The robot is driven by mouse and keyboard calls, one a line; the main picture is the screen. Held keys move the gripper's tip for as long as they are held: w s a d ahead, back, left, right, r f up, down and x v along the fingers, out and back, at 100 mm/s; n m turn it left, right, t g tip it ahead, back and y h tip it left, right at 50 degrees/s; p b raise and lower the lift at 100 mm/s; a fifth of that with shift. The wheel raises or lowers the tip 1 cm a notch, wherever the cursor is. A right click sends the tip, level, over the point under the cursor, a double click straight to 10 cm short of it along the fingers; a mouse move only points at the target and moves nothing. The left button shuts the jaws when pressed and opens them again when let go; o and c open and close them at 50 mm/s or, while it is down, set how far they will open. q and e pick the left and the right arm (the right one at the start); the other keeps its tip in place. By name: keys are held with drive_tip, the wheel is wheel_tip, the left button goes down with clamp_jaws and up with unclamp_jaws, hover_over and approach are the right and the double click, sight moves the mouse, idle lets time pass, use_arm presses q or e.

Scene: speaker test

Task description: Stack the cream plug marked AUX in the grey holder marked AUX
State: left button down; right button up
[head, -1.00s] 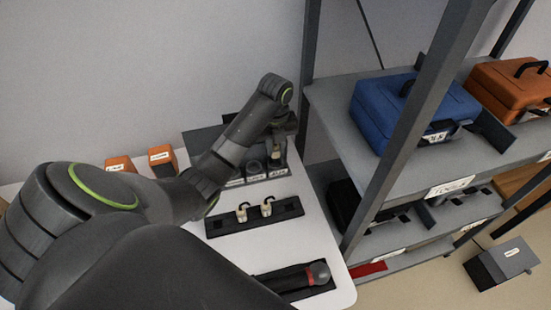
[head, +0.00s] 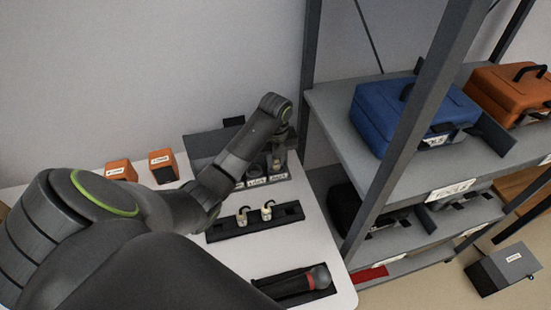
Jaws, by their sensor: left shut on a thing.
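My left gripper (head: 279,145) is at the far end of my left arm, over the right end of a row of grey holders. It is shut on a cream plug (head: 277,162), which is small and mostly hidden by the gripper and the holder. The plug is at the rightmost grey holder (head: 280,170); I cannot tell whether it is fully seated. This holder has a white label (head: 279,177) on its front, too small to read surely. My right gripper is not in view.
A dark handheld item with a red ring (head: 310,279) lies nearer. Two orange boxes (head: 162,165) stand left. A shelf post (head: 312,60) rises close right.

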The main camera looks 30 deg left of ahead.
use_arm(q)
drive_tip(key=c, duration=1.6)
unclamp_jaws()
drive_tip(key=shift+s+f, duration=0.2)
drive_tip(key=shift+f, duration=0.1)
drive_tip(key=o, duration=0.3)
drive_tip(key=shift+w+d+f, duration=0.1)
drive_tip(key=shift+d+f, duration=0.05)
drive_tip(key=shift+f, duration=0.05)
drive_tip(key=shift+o, duration=0.2)
drive_tip(key=shift+r, duration=0.4)
drive_tip(key=r, duration=0.3)
drive_tip(key=shift+a+r, duration=0.1)
drive_tip(key=shift+a, duration=0.25)
wheel_tip(320, 180, up, 7)
drive_tip(key=p, duration=0.6)
drive_tip(key=shift+d+r+p, duration=0.15)
drive_tip(key=shift+r+p, duration=0.05)
drive_tip(key=shift+p, duration=0.1)
drive_tip(key=shift+w+r+p, duration=0.1)
drive_tip(key=shift+r+p, duration=1)
drive_tip(key=shift+p, duration=0.05)
